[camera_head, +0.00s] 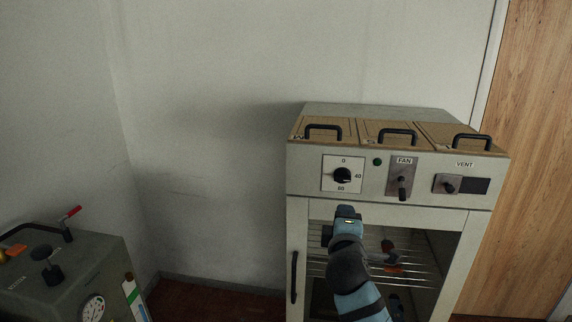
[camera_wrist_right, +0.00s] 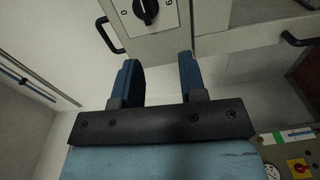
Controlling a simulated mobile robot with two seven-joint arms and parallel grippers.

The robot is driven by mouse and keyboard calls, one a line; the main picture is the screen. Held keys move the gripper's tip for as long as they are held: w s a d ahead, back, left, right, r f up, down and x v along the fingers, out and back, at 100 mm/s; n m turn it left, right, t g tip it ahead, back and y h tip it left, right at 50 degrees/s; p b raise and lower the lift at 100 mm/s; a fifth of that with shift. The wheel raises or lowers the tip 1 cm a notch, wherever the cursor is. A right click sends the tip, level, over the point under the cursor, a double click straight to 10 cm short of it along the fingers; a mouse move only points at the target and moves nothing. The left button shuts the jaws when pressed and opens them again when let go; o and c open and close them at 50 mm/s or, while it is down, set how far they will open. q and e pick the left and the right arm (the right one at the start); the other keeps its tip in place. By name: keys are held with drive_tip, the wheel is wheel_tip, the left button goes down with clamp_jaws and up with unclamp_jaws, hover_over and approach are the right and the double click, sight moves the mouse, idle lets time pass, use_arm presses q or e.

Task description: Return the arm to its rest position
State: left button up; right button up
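My right arm (camera_head: 352,268) comes in from the bottom of the head view, in front of the grey cabinet. My left gripper is not in view.
The cabinet (camera_head: 298,220) has lids with black handles (camera_head: 398,134), a FAN lever (camera_head: 402,184), a VENT slider (camera_head: 450,186), a door handle (camera_head: 294,277) and wire shelves inside. A grey machine (camera_head: 85,270) with a gauge stands at lower left. A wooden panel (camera_head: 535,130) is at right.

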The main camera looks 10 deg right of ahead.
drive_tip(key=s+f+m+g+y+p, duration=0.1)
drive_tip(key=s+f+m+g+y, duration=0.1)
drive_tip(key=s+f, duration=0.6)
drive_tip(key=s+f+m+g+y+p, duration=0.15)
drive_tip(key=s+f, duration=0.25)
drive_tip(key=f, duration=0.8)
drive_tip(key=s+f+m+g+y, duration=0.1)
drive_tip(key=s+f+m, duration=0.3)
drive_tip(key=s, duration=0.6)
drive_tip(key=s+f+m+g+y+p, duration=0.1)
drive_tip(key=s+f+m+y, duration=0.2)
drive_tip(key=s+f, duration=0.4)
drive_tip(key=s+m, duration=0.1)
drive_tip(key=s, duration=0.2)
drive_tip(key=shift+s+d+f+p, duration=0.2)
drive_tip(key=shift+s+f+p, duration=0.1)
drive_tip(key=shift+s, duration=0.05)
drive_tip(key=shift+g, duration=0.25)
